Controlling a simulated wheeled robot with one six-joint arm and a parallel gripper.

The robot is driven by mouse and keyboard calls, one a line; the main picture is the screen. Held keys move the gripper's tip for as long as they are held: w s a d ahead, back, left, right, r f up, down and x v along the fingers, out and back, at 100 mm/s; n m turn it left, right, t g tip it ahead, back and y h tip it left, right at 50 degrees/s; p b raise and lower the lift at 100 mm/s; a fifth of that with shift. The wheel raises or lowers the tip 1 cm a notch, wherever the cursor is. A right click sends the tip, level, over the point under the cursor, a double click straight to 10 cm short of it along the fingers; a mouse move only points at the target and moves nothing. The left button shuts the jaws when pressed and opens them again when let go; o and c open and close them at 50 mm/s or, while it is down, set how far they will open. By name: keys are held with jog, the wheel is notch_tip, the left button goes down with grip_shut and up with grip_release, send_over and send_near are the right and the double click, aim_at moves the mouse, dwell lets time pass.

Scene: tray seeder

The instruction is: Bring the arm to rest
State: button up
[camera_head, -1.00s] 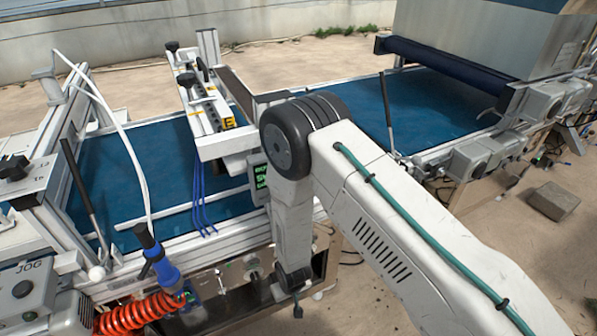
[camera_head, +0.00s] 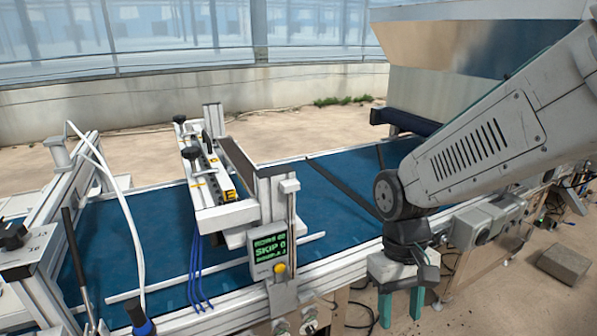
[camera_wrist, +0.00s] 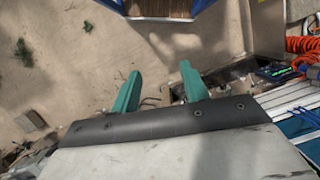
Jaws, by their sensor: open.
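My gripper (camera_head: 401,304) is at the lower right of the head view, hanging below my bent arm in front of the near side of the conveyor. Its two green fingers point down and stand apart, with nothing between them. In the wrist view the same open gripper (camera_wrist: 160,90) shows green fingers spread over sandy ground. My arm reaches in from the right edge of the head view.
The blue conveyor belt (camera_head: 160,231) runs across, with a white crossbar unit (camera_head: 212,190) and a display reading SKIP (camera_head: 269,248). A large metal hopper (camera_head: 440,75) stands at the back right. A grey block (camera_head: 564,264) lies on the ground at right.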

jog(key=s+d+r+m+t, duration=0.3)
jog(key=s+d+r, duration=0.6)
jog(key=r, duration=0.3)
jog(key=shift+s+r+t+y, duration=0.3)
jog(key=shift+s+t, duration=0.3)
jog(key=shift+t, duration=0.2)
